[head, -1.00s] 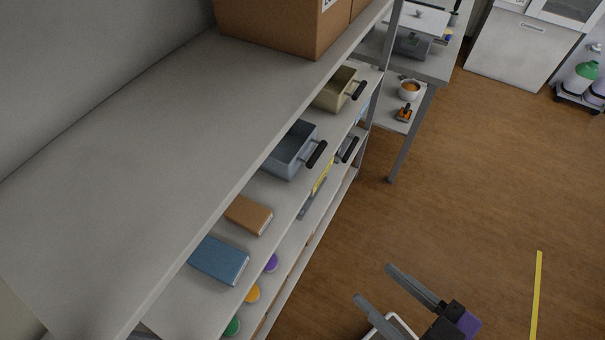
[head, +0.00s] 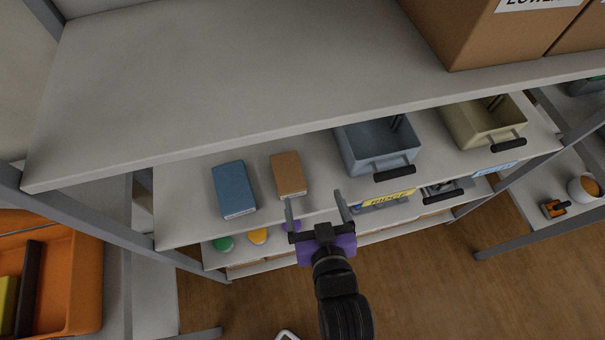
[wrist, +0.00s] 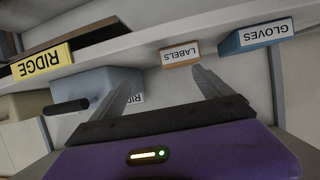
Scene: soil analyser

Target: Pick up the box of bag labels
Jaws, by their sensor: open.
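The box of bag labels is a small brown box (head: 289,175) lying on the middle shelf, beside a blue box. In the wrist view its white end reading LABELS (wrist: 181,55) shows ahead, between and beyond the fingers. My gripper (head: 314,198) is open and empty at the front of that shelf, to the right of the brown box and nearer the front. It is apart from the box. Its two fingers also show in the wrist view (wrist: 157,72).
The blue box (head: 234,189), marked GLOVES in the wrist view (wrist: 256,37), lies left of the brown box. A grey-blue bin (head: 377,146) and a beige bin (head: 484,122) stand to the right. The upper shelf (head: 250,90) overhangs. Coloured lids (head: 257,236) sit below.

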